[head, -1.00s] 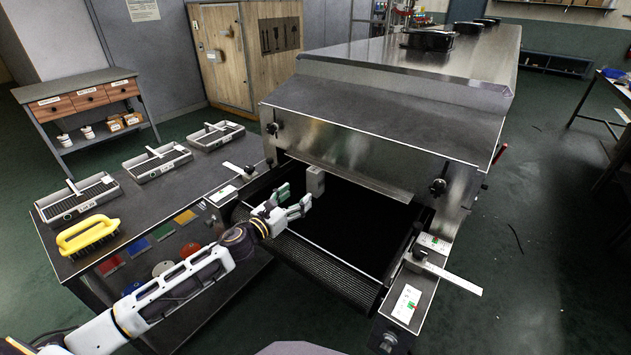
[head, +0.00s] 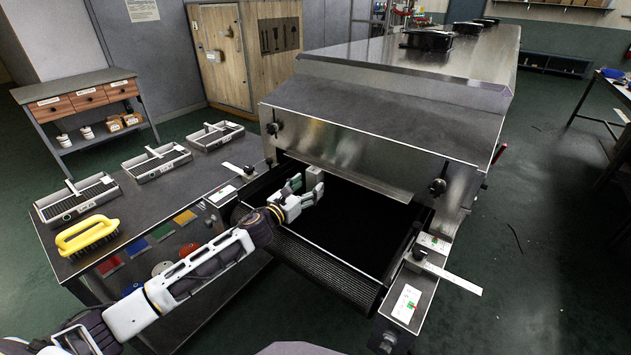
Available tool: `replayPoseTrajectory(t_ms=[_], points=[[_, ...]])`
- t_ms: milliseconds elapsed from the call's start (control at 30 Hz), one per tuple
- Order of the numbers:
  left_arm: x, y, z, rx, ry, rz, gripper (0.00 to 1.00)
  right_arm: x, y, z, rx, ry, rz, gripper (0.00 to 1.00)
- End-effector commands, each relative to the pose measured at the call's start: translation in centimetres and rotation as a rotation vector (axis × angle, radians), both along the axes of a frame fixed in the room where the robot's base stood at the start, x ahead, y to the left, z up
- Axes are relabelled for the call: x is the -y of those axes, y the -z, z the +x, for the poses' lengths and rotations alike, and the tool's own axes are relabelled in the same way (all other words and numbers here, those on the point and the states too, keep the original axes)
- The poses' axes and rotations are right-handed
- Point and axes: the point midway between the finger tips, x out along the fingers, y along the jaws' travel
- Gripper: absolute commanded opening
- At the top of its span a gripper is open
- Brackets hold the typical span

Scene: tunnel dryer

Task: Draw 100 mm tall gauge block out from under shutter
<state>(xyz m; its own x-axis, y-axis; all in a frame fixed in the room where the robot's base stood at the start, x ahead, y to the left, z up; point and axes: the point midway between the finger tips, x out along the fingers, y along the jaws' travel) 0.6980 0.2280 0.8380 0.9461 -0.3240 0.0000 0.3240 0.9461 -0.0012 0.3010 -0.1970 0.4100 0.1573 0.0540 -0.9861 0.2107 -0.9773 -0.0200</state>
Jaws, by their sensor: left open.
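The grey gauge block (head: 315,175) stands upright on the dark belt, below the lower edge of the steel shutter (head: 345,150) at the dryer mouth. My left gripper (head: 307,187) is open at the block, with one finger to its left and the other in front of its lower right part. The finger hides the lower part of the block, and I cannot tell whether either finger touches it. My right gripper is not in view.
Black clamp knobs (head: 438,187) flank the shutter. A side plate with a metal bar (head: 450,275) lies right of the belt (head: 330,262). The left bench holds grey trays (head: 157,163), a yellow brush (head: 88,236) and coloured plates. The belt's right part is clear.

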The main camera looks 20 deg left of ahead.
Motion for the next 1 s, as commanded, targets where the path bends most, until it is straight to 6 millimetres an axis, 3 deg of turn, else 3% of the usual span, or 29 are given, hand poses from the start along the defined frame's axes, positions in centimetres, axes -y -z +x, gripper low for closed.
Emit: replayPoseTrajectory(t_ms=[600,1000], points=[[1.4,0.0,4.0,0.0,0.001,-0.001,0.65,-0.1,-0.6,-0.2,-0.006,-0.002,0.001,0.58],[1.6,0.0,4.5,0.0,0.001,0.001,0.65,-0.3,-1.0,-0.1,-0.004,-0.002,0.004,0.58]])
